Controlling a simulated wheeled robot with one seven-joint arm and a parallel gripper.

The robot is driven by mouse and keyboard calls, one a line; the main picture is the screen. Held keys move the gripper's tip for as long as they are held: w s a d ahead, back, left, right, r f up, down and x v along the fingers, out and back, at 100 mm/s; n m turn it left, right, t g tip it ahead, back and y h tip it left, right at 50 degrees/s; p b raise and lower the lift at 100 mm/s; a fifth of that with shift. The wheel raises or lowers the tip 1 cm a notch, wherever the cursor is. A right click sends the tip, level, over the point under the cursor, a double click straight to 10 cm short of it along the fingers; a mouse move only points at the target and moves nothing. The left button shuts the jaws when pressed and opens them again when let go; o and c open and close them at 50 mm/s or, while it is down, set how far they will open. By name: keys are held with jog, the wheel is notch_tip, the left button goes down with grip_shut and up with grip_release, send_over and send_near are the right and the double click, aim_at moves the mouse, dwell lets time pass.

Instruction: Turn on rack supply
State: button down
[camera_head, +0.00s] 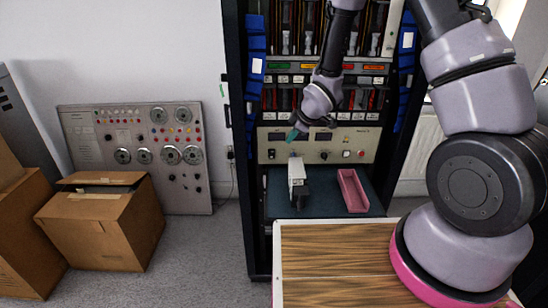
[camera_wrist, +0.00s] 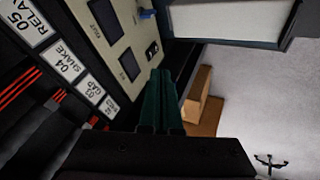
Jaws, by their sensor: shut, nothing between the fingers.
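The rack supply looks to be the beige panel (camera_head: 340,152) across the middle of the black rack (camera_head: 239,150). It carries dark displays, knobs and a red button (camera_head: 361,154). In the wrist view the panel (camera_wrist: 112,48) shows two dark windows, a small black switch (camera_wrist: 152,50) and a blue knob (camera_wrist: 147,13). My gripper (camera_head: 292,136) is at the panel's upper left part, its teal fingers shut and empty. In the wrist view the closed fingers (camera_wrist: 160,74) end close to the black switch. I cannot tell whether they touch the panel.
A teal shelf (camera_head: 325,190) below the panel holds a white-grey device (camera_head: 297,180) and a pink tray (camera_head: 352,190). Labelled modules with red wires sit above the panel. Cardboard boxes (camera_head: 105,220) and a grey instrument board (camera_head: 140,125) stand left. Some floor between boxes and rack is clear.

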aim_at(272, 154)
jog(key=shift+n+y, duration=0.3)
jog(key=shift+n, duration=0.5)
jog(key=f, duration=0.1)
jog(key=a+f, duration=0.1)
jog(key=s+a+f, duration=0.1)
jog(key=f, duration=0.1)
jog(key=shift+a, duration=0.1)
jog(key=shift+f, duration=0.1)
jog(key=x, duration=0.3)
jog(key=w+x, duration=0.1)
jog(key=x, duration=0.3)
jog(key=w+x, duration=0.1)
jog(key=x, duration=0.3)
jog(key=shift+d+r, duration=0.25)
jog(key=shift+r, duration=0.05)
jog(key=shift+w+a, duration=0.1)
jog(key=shift+w, duration=0.45)
